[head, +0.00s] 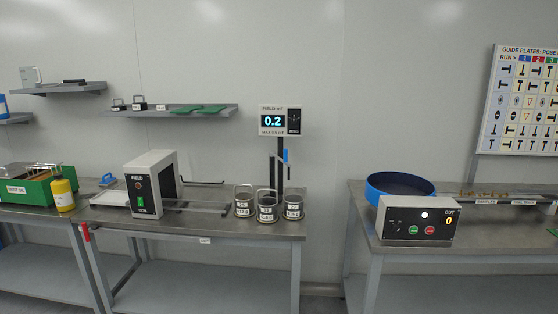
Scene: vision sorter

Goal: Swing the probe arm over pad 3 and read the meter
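The meter (280,121) is a white box headed FIELD mT, and its display reads 0.2. It sits on a dark upright post (279,165) at the back of the middle bench. A part with a blue grip (285,156) is on the post and may be the probe arm; which way it points is unclear. Several round metal holders with wire handles stand below, at the left (244,202), front middle (267,207) and right (293,204). Their small labels are too blurred to tell which is pad 3. My gripper is not in view.
A white FIELD frame (149,184) with a green switch stands left on the middle bench (190,230). The right bench holds a blue bowl (384,191) and OUT box (417,219). A gap separates the benches.

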